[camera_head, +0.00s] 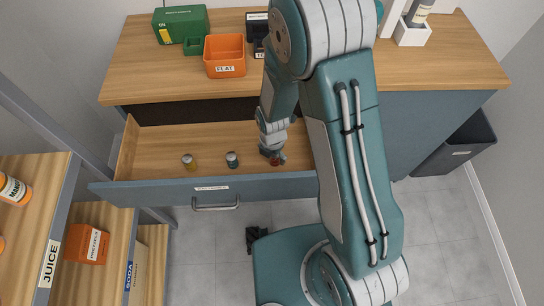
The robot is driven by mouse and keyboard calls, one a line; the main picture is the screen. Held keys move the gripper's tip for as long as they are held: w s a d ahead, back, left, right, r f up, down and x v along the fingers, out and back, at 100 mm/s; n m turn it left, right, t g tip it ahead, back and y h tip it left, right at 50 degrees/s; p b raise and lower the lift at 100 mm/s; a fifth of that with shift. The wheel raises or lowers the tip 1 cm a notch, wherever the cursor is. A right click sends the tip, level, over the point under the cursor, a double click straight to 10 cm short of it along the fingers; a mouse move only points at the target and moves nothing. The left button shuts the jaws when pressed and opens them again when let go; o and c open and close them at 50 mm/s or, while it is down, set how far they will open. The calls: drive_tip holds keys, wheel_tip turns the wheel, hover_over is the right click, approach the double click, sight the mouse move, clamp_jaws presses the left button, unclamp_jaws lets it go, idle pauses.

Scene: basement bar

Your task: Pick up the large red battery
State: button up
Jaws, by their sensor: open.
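An open drawer (130,158) under the counter holds three small upright cylinders. A yellowish one (188,161) stands at the left, and a dark teal one (232,159) stands near the middle. The red battery (275,161) is at the right, at my gripper's tip and partly hidden by it. My gripper (272,153) reaches down into the drawer from above and is open, with its fingers at the red battery. I cannot tell whether the fingers touch it.
The counter (150,75) bears an orange bin labelled FLAT (225,70), a green case (180,22) and dark containers. The drawer front (160,194) has a metal handle (215,205). Shelves (40,185) stand at the left. A dark bin (455,145) is at the right.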

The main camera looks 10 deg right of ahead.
drive_tip(key=shift+d, duration=0.65)
clamp_jaws()
drive_tip(key=shift+a+r, duration=0.15)
drive_tip(key=shift+a, duration=0.25)
